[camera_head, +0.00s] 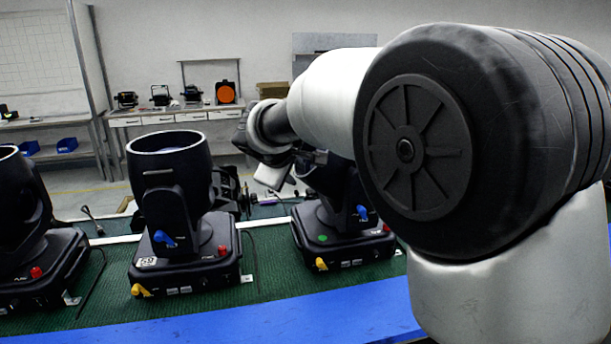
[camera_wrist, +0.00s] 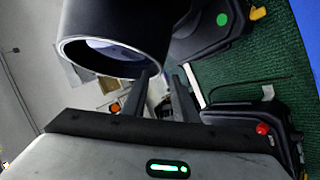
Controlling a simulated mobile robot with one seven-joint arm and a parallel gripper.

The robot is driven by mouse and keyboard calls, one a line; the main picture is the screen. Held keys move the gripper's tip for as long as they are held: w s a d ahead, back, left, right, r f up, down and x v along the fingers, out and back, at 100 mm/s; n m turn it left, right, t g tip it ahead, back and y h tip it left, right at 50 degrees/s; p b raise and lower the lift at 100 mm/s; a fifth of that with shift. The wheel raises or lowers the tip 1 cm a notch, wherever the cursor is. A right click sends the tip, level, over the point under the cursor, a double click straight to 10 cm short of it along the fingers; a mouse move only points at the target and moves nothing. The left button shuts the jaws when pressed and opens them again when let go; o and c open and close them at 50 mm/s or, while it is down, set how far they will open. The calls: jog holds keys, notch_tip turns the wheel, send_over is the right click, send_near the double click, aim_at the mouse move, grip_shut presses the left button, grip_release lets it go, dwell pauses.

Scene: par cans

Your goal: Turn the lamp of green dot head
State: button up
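The green dot head is a black moving-head lamp on a base (camera_head: 340,240) with a green dot on its front. My arm hides most of its lamp barrel in the head view. In the wrist view its barrel (camera_wrist: 118,35) fills the upper left, open rim facing down-left, and the green-dot base (camera_wrist: 210,32) is at upper right. My gripper (camera_head: 275,172) is beside the lamp on its left. In the wrist view the gripper (camera_wrist: 161,85) has its two fingers apart, close by the barrel's rim. Nothing shows between them, and contact with the barrel cannot be told.
A second lamp (camera_head: 175,205) stands upright to the left, close to my gripper; its base with a red knob (camera_wrist: 262,129) shows in the wrist view. A third lamp (camera_head: 25,230) is at the far left. Green mat and a blue front edge (camera_head: 260,322) lie before them.

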aim_at(298, 177)
jog(key=x, duration=0.5)
jog(key=shift+w+d+f, duration=0.1)
jog(key=shift+w+f, duration=0.05)
jog(key=shift+w, duration=0.1)
grip_shut()
jog(key=shift+s, duration=0.1)
dwell(1.1)
